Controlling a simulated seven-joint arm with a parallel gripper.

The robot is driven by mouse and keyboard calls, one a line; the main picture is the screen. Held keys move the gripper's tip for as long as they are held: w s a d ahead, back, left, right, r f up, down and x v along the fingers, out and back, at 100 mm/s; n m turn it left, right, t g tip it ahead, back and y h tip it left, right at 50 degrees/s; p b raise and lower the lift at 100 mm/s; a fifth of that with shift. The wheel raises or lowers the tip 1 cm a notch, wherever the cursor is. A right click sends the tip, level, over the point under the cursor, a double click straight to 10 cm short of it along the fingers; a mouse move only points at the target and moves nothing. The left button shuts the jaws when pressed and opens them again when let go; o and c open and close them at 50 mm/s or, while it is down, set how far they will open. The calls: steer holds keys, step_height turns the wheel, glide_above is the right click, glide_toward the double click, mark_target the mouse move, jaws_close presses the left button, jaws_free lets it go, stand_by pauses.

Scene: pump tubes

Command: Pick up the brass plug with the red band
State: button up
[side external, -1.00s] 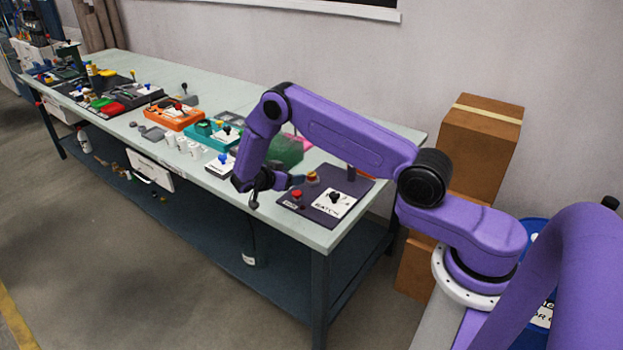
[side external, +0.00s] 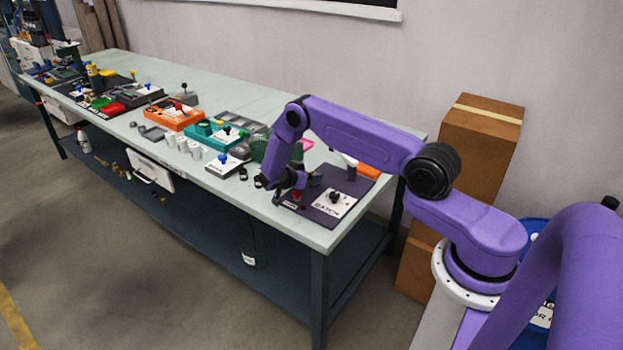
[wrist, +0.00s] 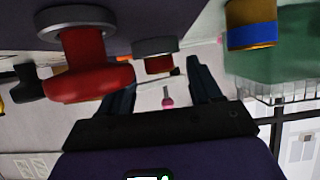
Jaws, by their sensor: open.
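No brass plug with a red band can be made out for certain. In the wrist view, a small reddish-brown piece with a grey ring (wrist: 155,62) shows between my fingers, apart from them; I cannot tell if it is the plug. A brass-coloured plug with a blue band (wrist: 251,37) is at the upper right, outside my fingers. My gripper (wrist: 160,72) is open with nothing held. In the side view my gripper (side external: 272,191) hangs at the table's front edge, left of the dark panel, and its wrist hides what lies behind.
A large red knob with a grey collar (wrist: 88,75) is close to my left finger in the wrist view. The dark panel (side external: 322,212) carries a black knob (side external: 335,197) and a label. A green container (wrist: 285,50) stands at the right in the wrist view. Trays and cups stand left along the table.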

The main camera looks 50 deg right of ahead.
steer(key=c, duration=1)
jaws_close()
steer(key=shift+r, duration=0.15)
